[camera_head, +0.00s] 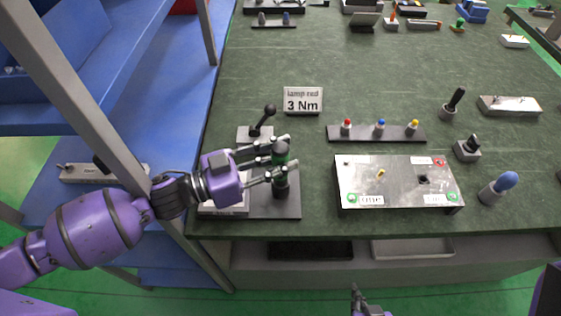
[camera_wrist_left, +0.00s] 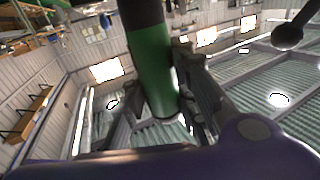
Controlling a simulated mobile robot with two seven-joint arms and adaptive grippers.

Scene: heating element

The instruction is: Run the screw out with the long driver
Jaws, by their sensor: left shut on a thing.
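My left gripper (camera_head: 287,154) is shut around a dark upright tool with a green band (camera_head: 281,185), which looks like the long driver. The tool stands over a dark base plate (camera_head: 288,206) at the table's left front; whether its lower end still rests in a holder is hidden. In the left wrist view its black and green shaft (camera_wrist_left: 150,60) is between the fingers. A metal plate (camera_head: 400,190) to the right carries a small yellow piece (camera_head: 380,173) and a dark round fitting (camera_head: 423,180); I cannot tell which screw is meant. My right gripper (camera_head: 362,302) is partly visible at the bottom edge.
A "3 Nm" sign (camera_head: 303,100) and a black-knobbed lever (camera_head: 264,120) stand behind the left gripper. A rack (camera_head: 360,133) holds red, blue and yellow-topped bits. The table middle behind the rack is clear.

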